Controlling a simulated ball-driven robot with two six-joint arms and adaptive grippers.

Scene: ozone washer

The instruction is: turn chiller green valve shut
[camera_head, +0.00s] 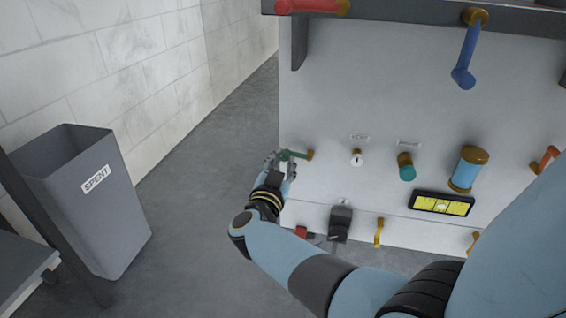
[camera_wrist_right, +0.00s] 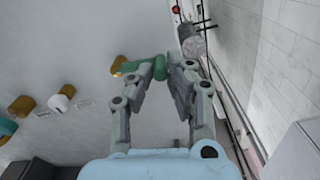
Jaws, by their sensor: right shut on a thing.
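The green valve handle (camera_head: 292,154) sticks out from the left edge of the white panel, on a brass fitting (camera_head: 309,155). My right gripper (camera_head: 283,160) is at the free end of this handle, shut on it. In the right wrist view the green handle (camera_wrist_right: 146,66) runs from the brass fitting (camera_wrist_right: 117,66) to between the fingertips of my right gripper (camera_wrist_right: 160,72). The part of the handle between the fingers is partly hidden. My left gripper does not show in either view.
The white panel (camera_head: 400,110) also carries a red handle (camera_head: 312,6), a blue handle (camera_head: 466,55), a teal knob (camera_head: 406,170), a blue cylinder (camera_head: 467,170) and a yellow gauge (camera_head: 441,204). A grey bin marked SPENT (camera_head: 115,220) stands on the left, with open floor between.

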